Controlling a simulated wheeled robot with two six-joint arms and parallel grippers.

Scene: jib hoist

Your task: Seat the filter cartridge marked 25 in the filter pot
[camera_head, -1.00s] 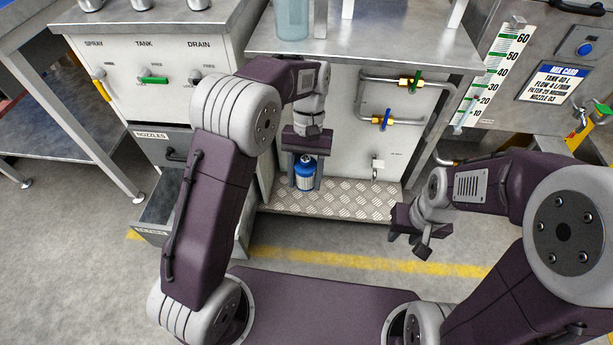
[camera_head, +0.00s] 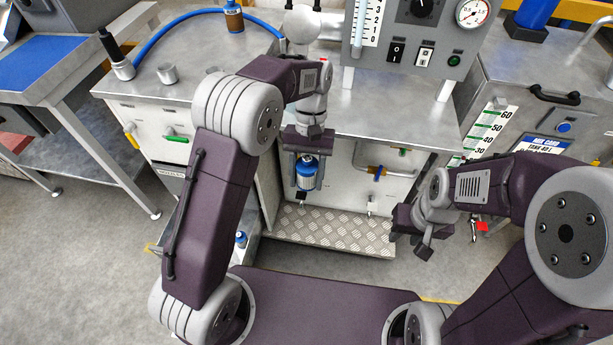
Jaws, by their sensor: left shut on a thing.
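My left gripper (camera_head: 308,184) is shut on a blue filter cartridge (camera_head: 307,167) with a white band. The cartridge hangs upright between the fingers, in front of the bench's white front panel. I cannot read a number on it. My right gripper (camera_head: 408,243) is at the right, away from the cartridge; its jaw opening is not clear. I cannot make out the filter pot for certain; a pale rounded part (camera_head: 302,22) shows above my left forearm, and what is below it is hidden by the arm.
Another blue-and-white cartridge (camera_head: 241,238) is in the low drawer, partly behind my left arm. The steel worktop (camera_head: 375,112) carries a gauge panel (camera_head: 409,35). A blue hose (camera_head: 178,23) and a brown canister (camera_head: 233,18) are at the back left. A tread-plate step (camera_head: 335,232) lies below.

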